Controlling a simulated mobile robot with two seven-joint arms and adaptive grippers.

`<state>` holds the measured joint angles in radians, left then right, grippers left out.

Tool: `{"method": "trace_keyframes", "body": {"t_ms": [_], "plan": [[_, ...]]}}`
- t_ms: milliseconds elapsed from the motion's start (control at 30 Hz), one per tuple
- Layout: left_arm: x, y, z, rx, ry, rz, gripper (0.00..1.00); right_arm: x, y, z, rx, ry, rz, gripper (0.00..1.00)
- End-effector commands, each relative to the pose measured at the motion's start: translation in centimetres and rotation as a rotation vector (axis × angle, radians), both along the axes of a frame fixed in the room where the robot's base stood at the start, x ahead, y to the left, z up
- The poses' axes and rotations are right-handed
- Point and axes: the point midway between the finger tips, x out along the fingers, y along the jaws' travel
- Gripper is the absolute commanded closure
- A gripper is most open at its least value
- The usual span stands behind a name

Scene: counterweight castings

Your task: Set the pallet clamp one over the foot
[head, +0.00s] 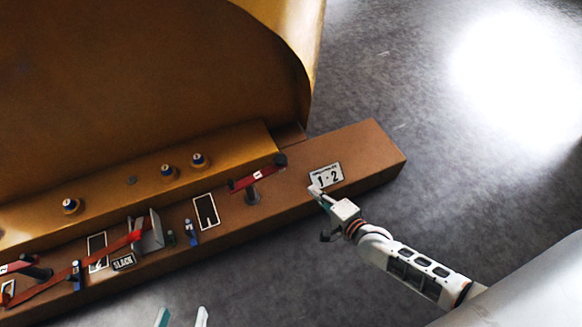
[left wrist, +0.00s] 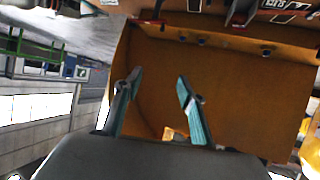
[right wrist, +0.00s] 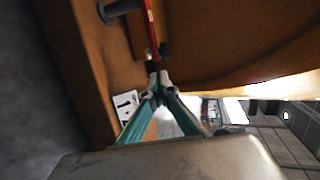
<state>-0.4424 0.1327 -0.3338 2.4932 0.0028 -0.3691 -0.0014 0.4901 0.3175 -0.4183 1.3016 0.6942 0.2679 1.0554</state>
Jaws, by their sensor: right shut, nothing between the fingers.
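A red clamp bar (head: 258,178) with a small white label sits on a dark post on the brown pallet beam (head: 365,150). The label's number is too small to read surely. The bar's dark right end reaches the end of the golden casting's foot (head: 235,148); I cannot tell whether it bears on it. The bar also shows in the right wrist view (right wrist: 151,28). My right gripper (head: 317,191) is shut and empty, beside the "1 · 2" plate and right of the bar. My left gripper (head: 181,316) is open and empty at the bottom edge, off the beam.
The "1 · 2" plate (head: 327,176) lies on the beam. Another labelled red bar (head: 14,267) is at far left. A red strap (head: 105,253), a grey bracket (head: 151,232) and a "SLACK" sign (head: 123,262) lie between. Blue-topped bolts (head: 198,160) stand on the foot. Floor at right is clear.

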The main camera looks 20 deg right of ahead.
Motion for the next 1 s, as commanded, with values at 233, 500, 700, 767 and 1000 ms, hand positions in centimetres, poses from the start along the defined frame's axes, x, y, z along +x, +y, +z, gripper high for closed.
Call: {"method": "trace_keyframes", "body": {"t_ms": [233, 500, 700, 767, 1000], "plan": [[-0.1, -0.2, -0.2, -0.011, 0.005, 0.002, 0.60, 0.5, 0.2, -0.4, -0.001, 0.002, 0.000, 1.00], [-0.6, -1.6, -0.8, -0.116, 0.032, 0.027, 0.60, 3.9, 1.0, -2.2, -0.001, 0.009, 0.001, 1.00], [-1.4, -3.2, -1.6, -0.238, 0.071, 0.062, 0.60, 7.1, 1.8, -3.3, -0.002, 0.010, 0.002, 1.00], [-1.6, -3.7, -1.7, -0.277, 0.080, 0.073, 0.60, 8.0, 2.0, -3.6, -0.002, 0.010, 0.001, 1.00], [-1.8, -5.1, -1.4, -0.407, 0.103, 0.122, 0.60, 11.5, 2.7, -3.5, -0.002, 0.006, 0.001, 1.00]]}}
